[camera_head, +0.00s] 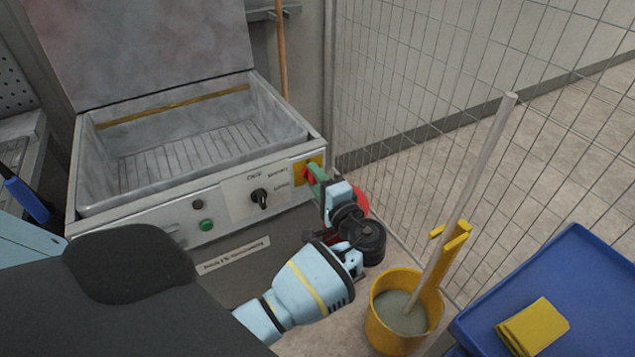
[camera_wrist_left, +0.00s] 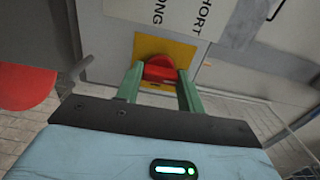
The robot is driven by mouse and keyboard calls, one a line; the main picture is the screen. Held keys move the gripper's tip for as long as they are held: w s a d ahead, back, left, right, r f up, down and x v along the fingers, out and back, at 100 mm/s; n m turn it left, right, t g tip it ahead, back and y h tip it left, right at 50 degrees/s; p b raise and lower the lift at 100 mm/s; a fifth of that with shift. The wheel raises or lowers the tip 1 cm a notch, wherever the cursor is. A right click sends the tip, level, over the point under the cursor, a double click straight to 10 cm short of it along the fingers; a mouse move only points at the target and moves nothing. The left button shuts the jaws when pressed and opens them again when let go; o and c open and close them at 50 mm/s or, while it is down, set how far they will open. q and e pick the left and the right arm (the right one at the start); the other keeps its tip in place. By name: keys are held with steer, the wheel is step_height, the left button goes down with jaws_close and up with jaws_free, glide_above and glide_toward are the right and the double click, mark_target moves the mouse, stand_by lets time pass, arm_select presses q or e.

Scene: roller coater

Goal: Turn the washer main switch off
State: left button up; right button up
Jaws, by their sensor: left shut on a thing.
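The washer (camera_head: 150,215) stands at the left with its lid up and its basin open. Its main switch is a red knob on a yellow plate (camera_head: 300,170) at the right end of the front panel. In the left wrist view the red switch knob (camera_wrist_left: 160,69) sits between the two green fingers, with the yellow plate (camera_wrist_left: 181,50) behind it. My left gripper (camera_head: 312,174) is shut on the red knob. The fingers hide part of the knob, and its exact angle is hard to tell. My right gripper is not in view.
A black selector knob (camera_head: 260,197) and a green button (camera_head: 206,224) are on the same panel. A wire mesh fence (camera_head: 420,100) stands right of the washer. A yellow bucket (camera_head: 377,325) with a pole and a blue cart (camera_head: 590,275) with a yellow cloth (camera_head: 533,326) are at the lower right.

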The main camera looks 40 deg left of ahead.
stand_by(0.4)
arm_select(q)
steer(key=o, duration=1)
steer(key=v, duration=0.8)
steer(key=shift+b, duration=0.3)
